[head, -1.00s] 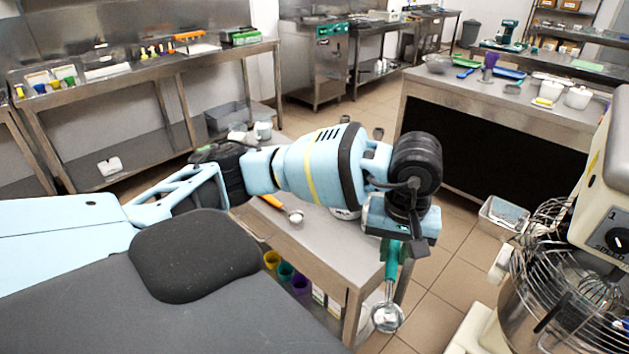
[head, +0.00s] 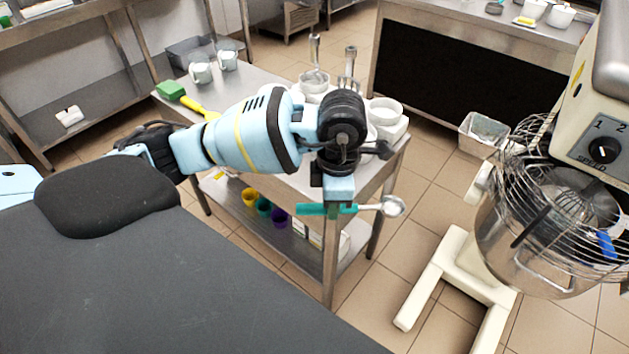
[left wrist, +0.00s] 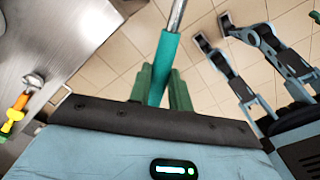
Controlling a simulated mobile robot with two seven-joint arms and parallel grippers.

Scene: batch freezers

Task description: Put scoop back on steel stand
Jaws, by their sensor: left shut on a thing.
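My left gripper (head: 340,207) is shut on the teal handle of a scoop (head: 312,209). The scoop lies about level in the head view, its round metal bowl pointing right, beyond the near edge of the steel cart (head: 255,85). In the left wrist view the teal handle (left wrist: 163,70) sits between the fingers of my left gripper (left wrist: 160,90), and its metal shaft runs out of the top. I cannot clearly make out a steel stand; my left arm hides part of the cart top.
A mixer (head: 540,240) stands right, with open floor between.

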